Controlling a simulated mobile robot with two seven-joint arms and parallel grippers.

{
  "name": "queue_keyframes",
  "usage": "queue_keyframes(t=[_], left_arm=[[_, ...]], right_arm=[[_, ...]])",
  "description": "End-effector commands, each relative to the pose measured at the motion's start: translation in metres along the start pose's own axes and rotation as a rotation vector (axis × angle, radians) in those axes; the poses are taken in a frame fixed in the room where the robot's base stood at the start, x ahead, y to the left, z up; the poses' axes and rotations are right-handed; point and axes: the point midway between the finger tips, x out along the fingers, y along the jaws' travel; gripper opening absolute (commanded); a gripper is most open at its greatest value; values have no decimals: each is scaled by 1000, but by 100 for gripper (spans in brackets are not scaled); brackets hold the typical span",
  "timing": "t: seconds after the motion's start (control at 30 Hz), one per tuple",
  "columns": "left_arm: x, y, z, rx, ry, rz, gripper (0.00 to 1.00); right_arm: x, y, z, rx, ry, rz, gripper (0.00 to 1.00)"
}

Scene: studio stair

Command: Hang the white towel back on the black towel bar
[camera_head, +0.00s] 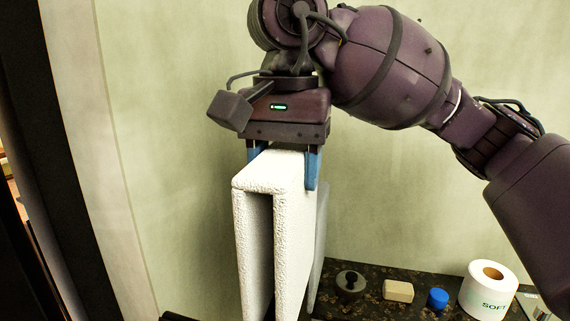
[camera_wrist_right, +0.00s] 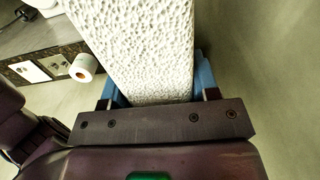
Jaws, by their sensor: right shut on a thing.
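The white towel (camera_head: 265,182) is a thick folded slab with a rough surface, hanging down with two panels and a gap between them. My right gripper (camera_head: 283,168) points down and is shut on the towel's top fold, one blue finger on each side. In the right wrist view, the towel (camera_wrist_right: 140,45) fills the space between the blue fingers. I cannot make out the black towel bar for certain; the towel's lower end is cut off by the head view's bottom edge. My left gripper is not in view.
A dark speckled counter (camera_head: 390,309) at lower right holds a dark lidded pot (camera_head: 350,284), a beige block (camera_head: 398,291), a blue cap (camera_head: 438,298) and a white paper roll (camera_head: 487,290). A pale green wall stands behind. A dark upright edge is at far left.

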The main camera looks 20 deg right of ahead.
Motion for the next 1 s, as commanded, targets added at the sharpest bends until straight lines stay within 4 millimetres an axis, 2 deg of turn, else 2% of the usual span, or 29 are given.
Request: queue_keyframes(t=[0.27, 1.0], left_arm=[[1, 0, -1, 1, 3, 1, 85], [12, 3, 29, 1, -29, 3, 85]], right_arm=[[1, 0, 0, 0, 1, -1, 25], [36, 0, 0, 0, -1, 0, 25]])
